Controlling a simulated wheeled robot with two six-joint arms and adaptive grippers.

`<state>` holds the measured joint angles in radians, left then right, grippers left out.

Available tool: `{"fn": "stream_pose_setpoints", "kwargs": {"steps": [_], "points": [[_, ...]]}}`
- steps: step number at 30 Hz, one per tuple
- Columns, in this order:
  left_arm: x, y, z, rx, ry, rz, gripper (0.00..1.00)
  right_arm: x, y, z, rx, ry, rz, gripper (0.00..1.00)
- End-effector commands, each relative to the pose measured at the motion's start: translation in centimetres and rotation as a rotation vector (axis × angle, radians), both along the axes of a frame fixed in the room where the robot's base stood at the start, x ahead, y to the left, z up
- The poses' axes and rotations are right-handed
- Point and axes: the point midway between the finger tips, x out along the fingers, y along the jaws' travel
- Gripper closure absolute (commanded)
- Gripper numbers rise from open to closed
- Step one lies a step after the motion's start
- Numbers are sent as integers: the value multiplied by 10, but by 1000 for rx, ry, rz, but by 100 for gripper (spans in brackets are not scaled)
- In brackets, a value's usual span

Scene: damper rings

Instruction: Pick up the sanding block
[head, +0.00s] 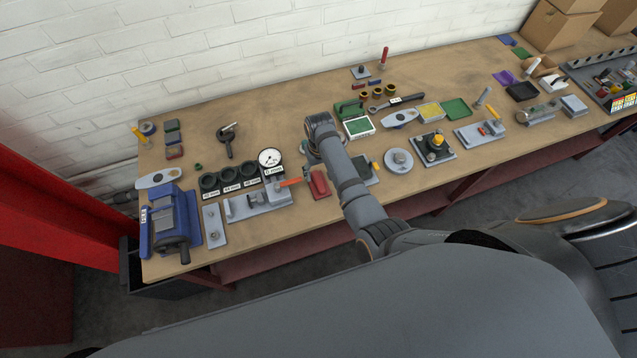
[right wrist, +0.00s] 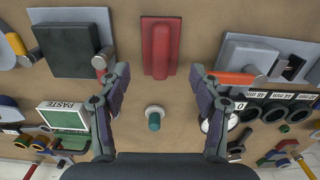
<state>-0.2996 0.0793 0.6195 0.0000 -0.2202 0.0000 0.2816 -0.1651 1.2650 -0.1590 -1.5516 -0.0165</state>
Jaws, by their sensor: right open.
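A red block with a raised grip along its top, which looks like the sanding block (head: 319,184), lies flat on the workbench near its front edge. It also shows in the right wrist view (right wrist: 161,47), at the top centre, beyond my fingertips. My right gripper (right wrist: 158,78) is open and empty above the bench, its two fingers wide apart. The block is not between the fingers and nothing touches it. In the head view my right arm hides most of this gripper. My left gripper is not in view.
A small teal-topped peg (right wrist: 154,117) stands below the open fingers. A dark square block on a grey plate (right wrist: 75,50) and a grey fixture with an orange handle (right wrist: 245,62) flank the red block. A dial gauge (head: 269,158) stands left. Bare bench surrounds the red block.

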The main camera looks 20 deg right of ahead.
Motion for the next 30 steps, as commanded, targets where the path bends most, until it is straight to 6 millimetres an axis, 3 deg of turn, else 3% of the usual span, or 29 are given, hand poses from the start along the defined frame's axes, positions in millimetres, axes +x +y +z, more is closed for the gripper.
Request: {"fn": "stream_pose_setpoints", "kwargs": {"steps": [6, 13, 23, 30], "points": [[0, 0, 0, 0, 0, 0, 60, 0, 0, -32, 0, 1, -1, 36], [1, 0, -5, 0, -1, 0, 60, 1, 0, -40, 1, -1, -2, 36], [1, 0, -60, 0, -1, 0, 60, 5, 1, -87, 0, -1, -2, 36], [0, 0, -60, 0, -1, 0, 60, 4, 2, -86, 1, -1, -2, 36]]}}
